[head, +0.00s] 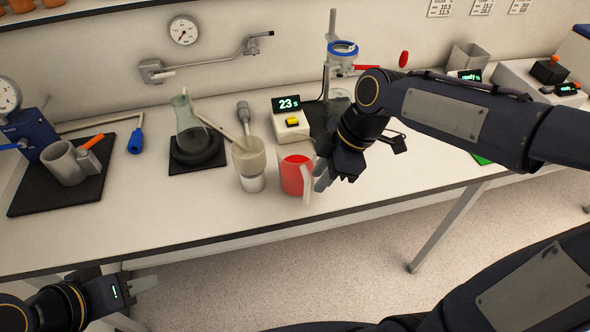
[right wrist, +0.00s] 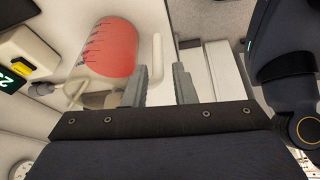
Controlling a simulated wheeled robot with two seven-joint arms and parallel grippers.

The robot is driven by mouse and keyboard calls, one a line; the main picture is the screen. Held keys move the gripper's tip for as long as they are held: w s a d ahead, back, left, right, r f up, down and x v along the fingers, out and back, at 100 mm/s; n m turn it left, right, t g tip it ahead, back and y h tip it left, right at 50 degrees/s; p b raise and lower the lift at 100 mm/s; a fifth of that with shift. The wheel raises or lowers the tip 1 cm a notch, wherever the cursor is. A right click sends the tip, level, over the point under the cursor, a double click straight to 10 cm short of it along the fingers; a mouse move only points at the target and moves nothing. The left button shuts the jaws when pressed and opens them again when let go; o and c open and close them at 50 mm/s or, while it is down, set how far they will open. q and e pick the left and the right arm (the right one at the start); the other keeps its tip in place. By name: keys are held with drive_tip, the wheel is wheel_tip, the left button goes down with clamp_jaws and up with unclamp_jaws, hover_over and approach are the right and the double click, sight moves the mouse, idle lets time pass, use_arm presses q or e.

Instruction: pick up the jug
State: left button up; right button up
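The jug (head: 295,174) stands upright near the table's front edge, with red contents and a pale handle facing my right gripper. In the right wrist view the jug (right wrist: 108,48) shows dark graduation marks, and its handle (right wrist: 157,58) appears between the finger lines. My right gripper (head: 322,178) is beside the handle; the right wrist view shows its two fingers (right wrist: 162,82) apart. I cannot tell whether either finger touches the handle. My left gripper (head: 150,283) is low, in front of the table, away from the jug; its finger gap is not clear.
A beige cup-like vessel (head: 249,160) stands close to the jug's left. A timer (head: 291,118) reading 23 s is behind it. A glass flask (head: 187,122) and a metal mug (head: 62,163) on a black mat stand further left. The table front at left is clear.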

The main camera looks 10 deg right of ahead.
sight(309, 189)
drive_tip(key=x, duration=0.6)
drive_tip(key=shift+w+f+p, duration=0.1)
drive_tip(key=shift+w+p, duration=0.05)
drive_tip(key=shift+p, duration=0.15)
drive_tip(key=shift+c, duration=0.4)
clamp_jaws()
